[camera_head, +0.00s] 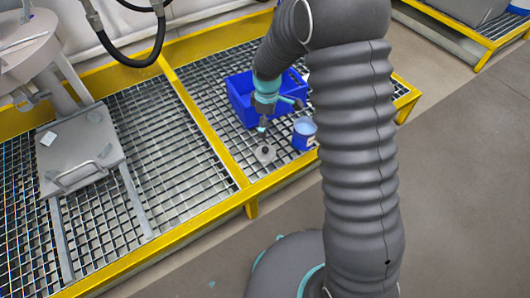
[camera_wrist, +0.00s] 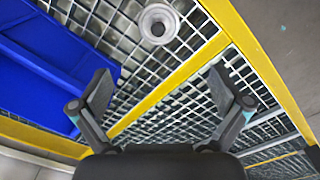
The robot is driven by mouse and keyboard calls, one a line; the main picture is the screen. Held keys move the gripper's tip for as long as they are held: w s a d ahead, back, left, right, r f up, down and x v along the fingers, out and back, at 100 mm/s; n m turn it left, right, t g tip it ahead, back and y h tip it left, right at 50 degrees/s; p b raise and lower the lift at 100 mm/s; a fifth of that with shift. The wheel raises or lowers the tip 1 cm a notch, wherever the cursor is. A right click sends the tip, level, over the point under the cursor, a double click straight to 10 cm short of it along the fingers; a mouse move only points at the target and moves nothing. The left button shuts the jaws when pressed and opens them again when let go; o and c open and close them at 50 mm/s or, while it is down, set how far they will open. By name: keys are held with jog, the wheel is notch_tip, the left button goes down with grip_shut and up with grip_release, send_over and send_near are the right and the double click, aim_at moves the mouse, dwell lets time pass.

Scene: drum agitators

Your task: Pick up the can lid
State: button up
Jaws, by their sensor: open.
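The can lid (camera_head: 265,154) is a small grey disc with a dark knob at its centre. It lies on the metal grating near the yellow front rail. In the wrist view the lid (camera_wrist: 158,23) is at the top centre, beyond my fingertips and apart from them. My gripper (camera_wrist: 163,86) is open, with nothing between its fingers. In the head view my gripper (camera_head: 262,127) hangs just above the lid, small and partly hidden against the blue crate. A blue can (camera_head: 304,137) stands to the right of the lid.
A blue crate (camera_head: 241,105) stands on the grating behind the gripper; it fills the left of the wrist view (camera_wrist: 45,70). Yellow rails (camera_head: 205,130) edge and divide the platform. A grey agitator stand (camera_head: 80,145) is at left. The grating around the lid is mostly clear.

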notch_tip(320, 180, down, 2)
send_over(265, 149)
jog(key=shift+n, duration=0.3)
notch_tip(265, 149, down, 8)
jog(key=shift+s+r, duration=0.1)
jog(key=shift+s, duration=0.05)
jog(key=shift+w+f+b, duration=0.2)
jog(key=shift+f+b, duration=0.1)
jog(key=shift+f, duration=2.75)
jog(key=c, duration=1.1)
jog(key=shift+d, duration=0.1)
jog(key=shift+c, duration=0.5)
jog(key=shift+s+f, duration=0.1)
